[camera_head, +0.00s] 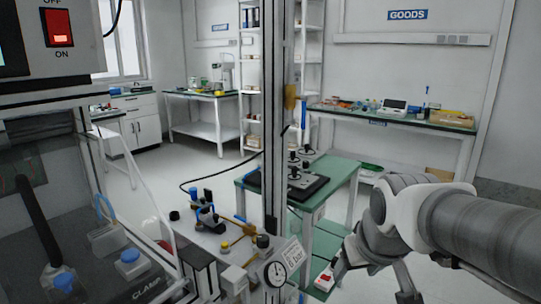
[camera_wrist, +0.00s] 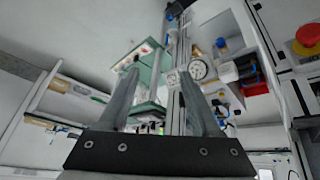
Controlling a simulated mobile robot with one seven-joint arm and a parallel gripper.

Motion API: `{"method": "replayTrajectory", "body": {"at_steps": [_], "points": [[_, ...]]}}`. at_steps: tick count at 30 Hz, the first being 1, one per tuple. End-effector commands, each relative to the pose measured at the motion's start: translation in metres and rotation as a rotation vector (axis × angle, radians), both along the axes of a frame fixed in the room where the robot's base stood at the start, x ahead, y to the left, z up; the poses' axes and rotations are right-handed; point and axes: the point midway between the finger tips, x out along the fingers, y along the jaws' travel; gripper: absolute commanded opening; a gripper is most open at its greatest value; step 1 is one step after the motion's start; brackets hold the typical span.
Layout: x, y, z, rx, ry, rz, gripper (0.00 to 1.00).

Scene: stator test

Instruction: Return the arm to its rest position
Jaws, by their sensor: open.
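My gripper (camera_head: 365,288) is at the lower right of the head view, at the end of my grey and white arm (camera_head: 470,222), which reaches in from the right edge. In the wrist view, the two grey fingers of my gripper (camera_wrist: 158,78) stand apart with nothing held between them. The green-topped cart (camera_head: 338,172) is behind and left of the gripper in the head view. The cart also shows beyond the fingers in the wrist view (camera_wrist: 143,55). Part of the fingertips is cut off at the bottom of the head view.
A metal upright post (camera_head: 273,110) stands left of the arm. A round dial gauge (camera_head: 275,273) is near its foot and shows in the wrist view (camera_wrist: 198,69). A test cabinet with a red switch (camera_head: 57,27) fills the left. Open floor (camera_head: 215,165) lies behind.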

Motion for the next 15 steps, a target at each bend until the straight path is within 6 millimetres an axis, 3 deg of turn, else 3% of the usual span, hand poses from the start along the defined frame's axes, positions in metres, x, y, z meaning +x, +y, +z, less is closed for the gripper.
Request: {"method": "replayTrajectory", "body": {"at_steps": [3, 12, 15], "points": [[-0.04, 0.003, 0.006, 0.025, -0.001, -0.031, 0.65], [-0.113, 0.008, -0.001, 0.074, 0.012, -0.093, 0.65], [-0.11, 0.008, 0.031, 0.074, 0.018, -0.093, 0.65]]}}
